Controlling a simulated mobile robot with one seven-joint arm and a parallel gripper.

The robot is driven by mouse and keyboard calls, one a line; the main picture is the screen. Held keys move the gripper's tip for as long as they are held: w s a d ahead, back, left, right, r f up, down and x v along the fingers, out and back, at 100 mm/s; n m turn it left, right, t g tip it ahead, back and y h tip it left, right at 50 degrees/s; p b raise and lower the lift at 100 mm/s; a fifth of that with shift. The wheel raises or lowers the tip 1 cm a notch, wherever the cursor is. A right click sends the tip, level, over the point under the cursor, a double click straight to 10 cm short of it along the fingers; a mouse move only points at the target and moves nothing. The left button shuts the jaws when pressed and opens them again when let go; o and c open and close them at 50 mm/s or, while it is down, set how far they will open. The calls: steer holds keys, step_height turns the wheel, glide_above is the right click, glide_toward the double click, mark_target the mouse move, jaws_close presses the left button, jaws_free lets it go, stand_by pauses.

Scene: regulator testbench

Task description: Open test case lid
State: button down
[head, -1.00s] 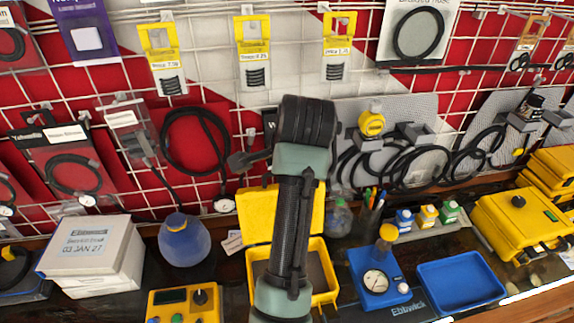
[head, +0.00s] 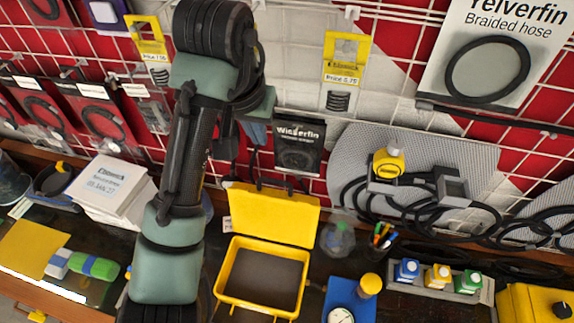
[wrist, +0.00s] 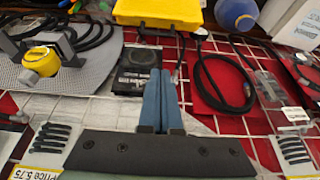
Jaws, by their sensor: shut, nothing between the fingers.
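The yellow test case (head: 262,274) stands on the dark bench in the head view. Its lid (head: 272,215) is raised and leans back toward the wall, and the dark grey inside shows. In the wrist view, part of the yellow case (wrist: 158,10) shows at the top edge. My gripper (wrist: 165,82) has two blue fingers side by side, shut and empty. In the head view the gripper (head: 256,134) is partly hidden by my arm. It is above and behind the lid, near the wall grid, apart from the case.
A black Wisserfin packet (head: 298,150) hangs on the wall grid close to my gripper. White boxes (head: 108,190) stand at left.

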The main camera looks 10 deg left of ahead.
steer(key=b+x, duration=0.3)
steer(key=x, duration=1.5)
steer(key=shift+a+f, duration=0.1)
steer(key=shift+f, duration=0.35)
